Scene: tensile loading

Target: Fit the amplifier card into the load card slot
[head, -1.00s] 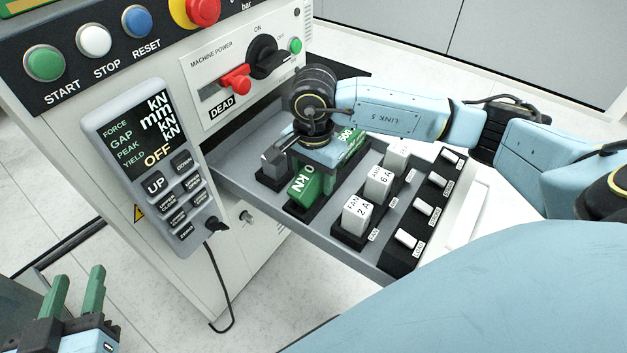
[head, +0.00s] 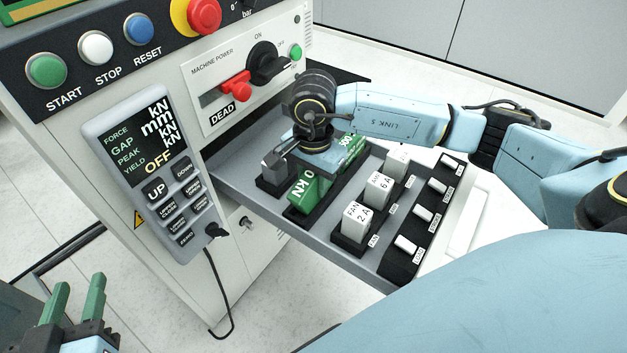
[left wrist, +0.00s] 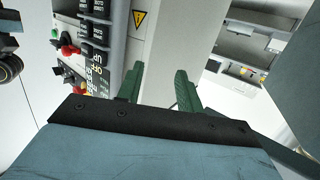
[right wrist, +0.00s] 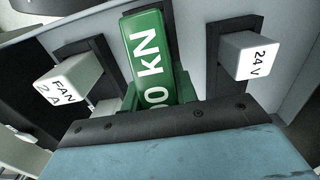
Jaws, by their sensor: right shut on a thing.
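The green amplifier card (head: 303,190), lettered in white with "500 kN", sits over the black load card slot (head: 296,214) in the open drawer. Its lower edge is at or inside the black frame; I cannot tell how deep it is. My right gripper (head: 322,160) is shut on the card's middle from above and hides that part. In the right wrist view the card (right wrist: 158,60) stands between the fingers, with its far end pointing up the picture. My left gripper (head: 75,298) is open and empty at the lower left, away from the drawer.
In the drawer (head: 345,257), white FAN 2 A (head: 355,222) and 6 A (head: 378,187) blocks and a row of switches stand right of the card. A block marked 24 V (right wrist: 250,58) stands on the other side. A pendant (head: 150,165) hangs on the cabinet at left.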

